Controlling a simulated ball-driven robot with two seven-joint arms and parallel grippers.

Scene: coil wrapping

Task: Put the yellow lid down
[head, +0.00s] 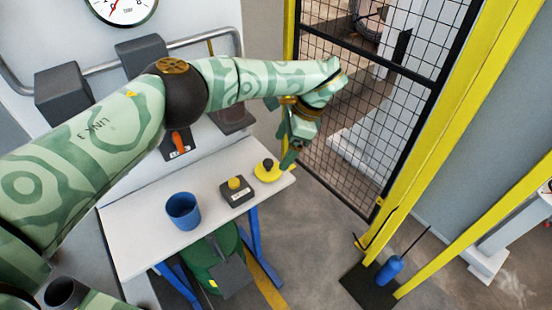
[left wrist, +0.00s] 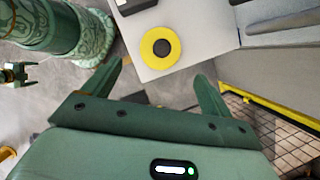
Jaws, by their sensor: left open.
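The yellow lid (head: 268,175) is a round disc with a dark knob, lying flat on the far right end of the white table. It also shows in the left wrist view (left wrist: 151,60), near the table corner and beyond the fingertips. My left gripper (head: 289,160) is just above and beside the lid in the head view. In the left wrist view its fingers (left wrist: 159,72) are spread, with nothing between them. The lid looks free of the fingers. What looks like my right gripper (left wrist: 14,76) shows small at the left edge of the left wrist view.
On the white table (head: 150,225) stand a blue cup (head: 183,211) and a dark box with a yellow button (head: 235,184). A mesh fence (head: 375,90) with yellow posts is right of the table. A blue bottle-like object (head: 390,270) stands on a dark floor plate.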

